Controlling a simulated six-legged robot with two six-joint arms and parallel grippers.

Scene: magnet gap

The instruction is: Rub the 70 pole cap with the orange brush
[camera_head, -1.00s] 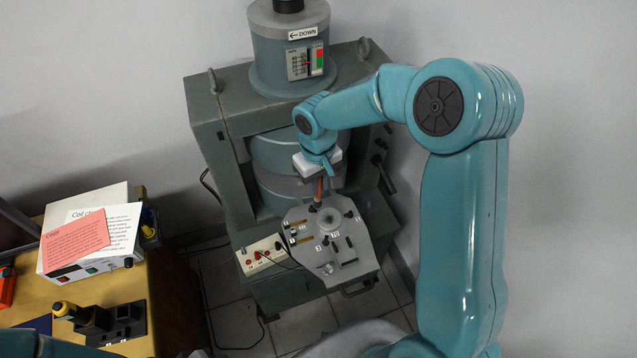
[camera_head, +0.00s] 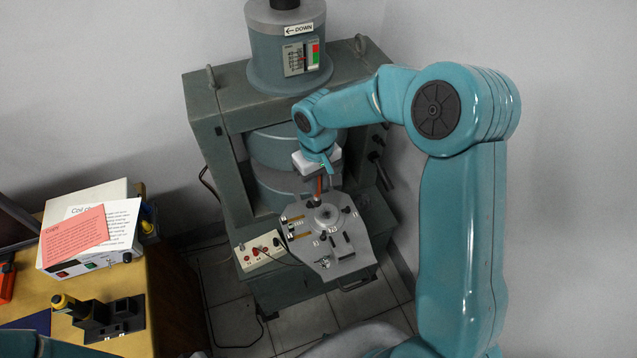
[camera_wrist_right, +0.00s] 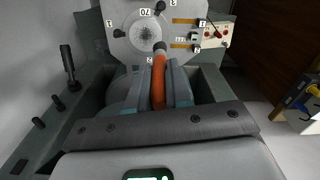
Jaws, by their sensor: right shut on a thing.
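My right gripper (camera_head: 318,172) is shut on the orange brush (camera_wrist_right: 158,82), which also shows in the head view (camera_head: 318,186). The brush points down, and its dark tip is at the near edge of the round grey pole cap marked 70 (camera_wrist_right: 146,36). The cap also shows on the grey plate in the head view (camera_head: 328,216). I cannot tell whether the tip touches the cap. My left gripper is out of view.
The grey plate (camera_head: 345,262) has numbered posts and brass strips around the cap. Magnet coils (camera_head: 275,160) stand close behind. A small control box with a cable (camera_head: 258,252) sits left of the plate. A wooden bench (camera_head: 165,285) with papers is at the left.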

